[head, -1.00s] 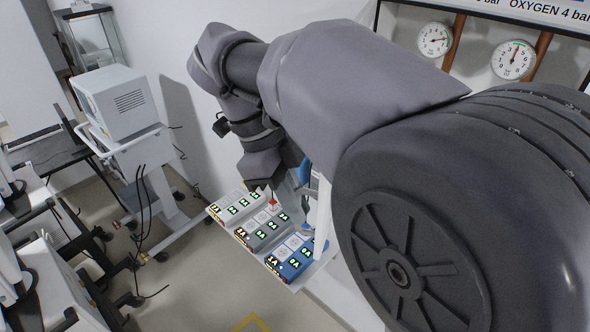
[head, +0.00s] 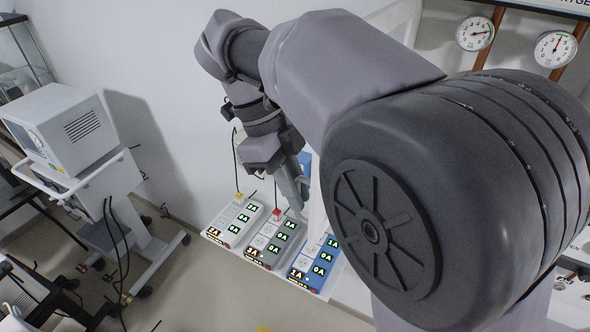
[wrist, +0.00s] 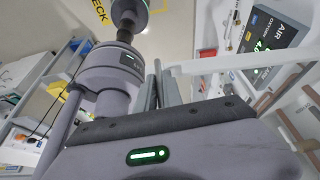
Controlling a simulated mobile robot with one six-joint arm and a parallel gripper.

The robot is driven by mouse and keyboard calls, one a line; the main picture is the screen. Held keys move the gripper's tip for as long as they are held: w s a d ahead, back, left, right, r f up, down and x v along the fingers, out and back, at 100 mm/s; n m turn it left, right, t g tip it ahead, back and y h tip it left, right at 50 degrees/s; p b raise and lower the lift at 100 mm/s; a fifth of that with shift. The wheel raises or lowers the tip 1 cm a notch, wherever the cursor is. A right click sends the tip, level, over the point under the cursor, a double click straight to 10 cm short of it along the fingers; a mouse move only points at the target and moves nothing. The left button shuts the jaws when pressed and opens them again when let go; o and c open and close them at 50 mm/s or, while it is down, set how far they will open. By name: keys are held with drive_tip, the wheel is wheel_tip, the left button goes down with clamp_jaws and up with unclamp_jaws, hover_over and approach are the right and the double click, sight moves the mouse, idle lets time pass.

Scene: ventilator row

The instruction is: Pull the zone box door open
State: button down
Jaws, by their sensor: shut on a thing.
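My gripper (wrist: 160,85) shows in the wrist view with its two dark fingers close together at the left end of a white panel edge, which looks like the zone box door (wrist: 235,61). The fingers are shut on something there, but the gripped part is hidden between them. A dark panel marked AIR with a green display (wrist: 268,32) lies beyond the door edge, apparently in the box. In the head view, my gripper (head: 292,190) points down beside a narrow white upright panel (head: 317,200); my arm hides most of the box.
A row of socket units with lit displays (head: 268,238) lies below my gripper. A white ventilator on a wheeled cart (head: 75,130) stands at the left. Pressure gauges (head: 475,33) are on the wall at the upper right. Some floor is clear between cart and sockets.

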drive_tip(key=shift+w+a, duration=0.25)
drive_tip(key=shift+a, duration=0.05)
drive_tip(key=c, duration=1.5)
unclamp_jaws()
drive_tip(key=shift+r, duration=0.1)
